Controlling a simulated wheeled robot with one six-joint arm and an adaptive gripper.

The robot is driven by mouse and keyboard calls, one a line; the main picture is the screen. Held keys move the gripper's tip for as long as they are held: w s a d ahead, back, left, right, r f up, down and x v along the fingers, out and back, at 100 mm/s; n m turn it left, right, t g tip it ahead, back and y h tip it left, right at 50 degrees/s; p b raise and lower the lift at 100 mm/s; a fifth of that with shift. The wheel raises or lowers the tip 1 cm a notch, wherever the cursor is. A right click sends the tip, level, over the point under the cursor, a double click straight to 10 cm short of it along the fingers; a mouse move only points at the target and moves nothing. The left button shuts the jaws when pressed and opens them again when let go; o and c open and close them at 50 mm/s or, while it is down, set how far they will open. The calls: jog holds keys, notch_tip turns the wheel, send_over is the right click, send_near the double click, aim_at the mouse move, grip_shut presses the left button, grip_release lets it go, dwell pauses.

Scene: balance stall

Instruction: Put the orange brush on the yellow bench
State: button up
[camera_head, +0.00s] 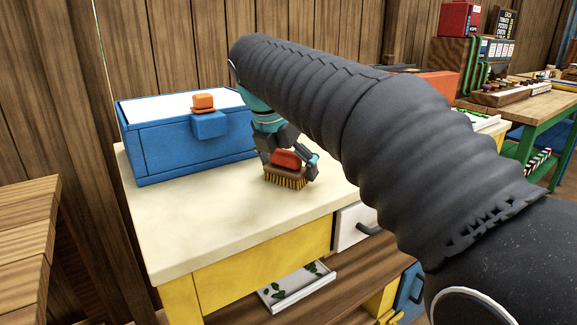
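The orange brush (287,178) has a red-orange grip, a brown body and yellow bristles pointing down. It is at the top of the yellow bench (215,225), which has a cream top over a yellow frame. My gripper (290,165) points down at the brush, with its fingers at either side of it. The arm hides part of the gripper, and I cannot tell whether the fingers press on the brush. I also cannot tell whether the bristles touch the bench top or hang just above it.
A blue box (180,150) with a white top stands at the back left of the bench, with an orange block (203,101) on its front bracket. The front left of the bench top is clear. A white tray (297,287) with green bits lies below.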

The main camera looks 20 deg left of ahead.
jog(key=shift+r, duration=0.1)
jog(key=p+v, duration=0.1)
jog(key=v, duration=1.1)
jog(key=s+d+f+m+y, duration=0.1)
jog(key=d+f+m, duration=0.3)
jog(key=d+m, duration=0.45)
jog(key=s+d+f+m, duration=0.25)
jog(key=d+m, duration=0.25)
jog(key=d, duration=0.6)
jog(key=s+d+f+m, duration=0.6)
jog(key=s+f+m, duration=0.1)
jog(key=f+m, duration=0.2)
jog(key=s+d+f+m+t, duration=0.1)
jog(key=s+d+f+m, duration=0.5)
jog(key=f+m, duration=0.4)
jog(key=shift+s+d+f, duration=0.4)
jog(key=shift+d+f, duration=0.15)
jog(key=shift+f, duration=0.1)
